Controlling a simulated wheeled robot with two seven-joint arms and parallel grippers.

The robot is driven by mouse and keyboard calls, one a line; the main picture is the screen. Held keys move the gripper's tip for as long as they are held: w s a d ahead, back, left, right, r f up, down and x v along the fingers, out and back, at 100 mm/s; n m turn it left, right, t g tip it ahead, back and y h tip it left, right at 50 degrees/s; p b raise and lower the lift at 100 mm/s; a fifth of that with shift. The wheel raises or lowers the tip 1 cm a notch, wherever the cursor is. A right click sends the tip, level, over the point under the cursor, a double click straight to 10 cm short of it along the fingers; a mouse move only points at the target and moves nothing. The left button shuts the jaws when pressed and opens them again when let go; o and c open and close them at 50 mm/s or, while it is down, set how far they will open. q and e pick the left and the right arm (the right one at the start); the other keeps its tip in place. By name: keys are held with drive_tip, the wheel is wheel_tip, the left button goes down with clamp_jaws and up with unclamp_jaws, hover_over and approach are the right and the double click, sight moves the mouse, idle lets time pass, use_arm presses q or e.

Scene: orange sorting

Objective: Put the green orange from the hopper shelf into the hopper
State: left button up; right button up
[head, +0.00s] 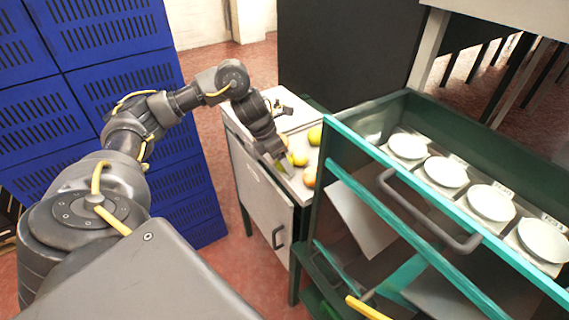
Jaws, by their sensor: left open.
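Several oranges lie on the light-topped shelf (292,122) of a cabinet in the middle of the head view. A yellow-green one (315,135) lies toward the back right, a yellower one (299,159) lies nearer, and an orange one (310,177) lies at the near right edge. My left gripper (281,166) points down over the near part of the shelf. It is open, and a small green patch shows at its fingertips. I cannot tell whether this patch is the green orange or whether the fingers touch it. My right gripper is out of view.
A green-framed machine (343,147) with a teal rail and several white round dishes (443,172) stands right of the shelf. A dark grey handle (425,215) juts from its side. Blue slotted crates (120,85) are stacked at the left. Red floor shows between them.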

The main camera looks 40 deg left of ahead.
use_arm(q)
drive_tip(key=c, duration=1.1)
drive_tip(key=shift+c, duration=0.3)
drive_tip(key=shift+r, duration=0.1)
drive_tip(key=shift+r, duration=0.45)
wheel_tip(320, 180, up, 2)
drive_tip(key=shift+w+r, duration=0.1)
drive_tip(key=s+d+r, duration=0.2)
drive_tip(key=s+r, duration=0.3)
drive_tip(key=s, duration=0.1)
drive_tip(key=s+d+r+p, duration=0.1)
drive_tip(key=s+d+r, duration=0.1)
drive_tip(key=s+r, duration=0.2)
drive_tip(key=s, duration=0.3)
drive_tip(key=shift+s+d+r, duration=0.25)
drive_tip(key=shift+r, duration=0.15)
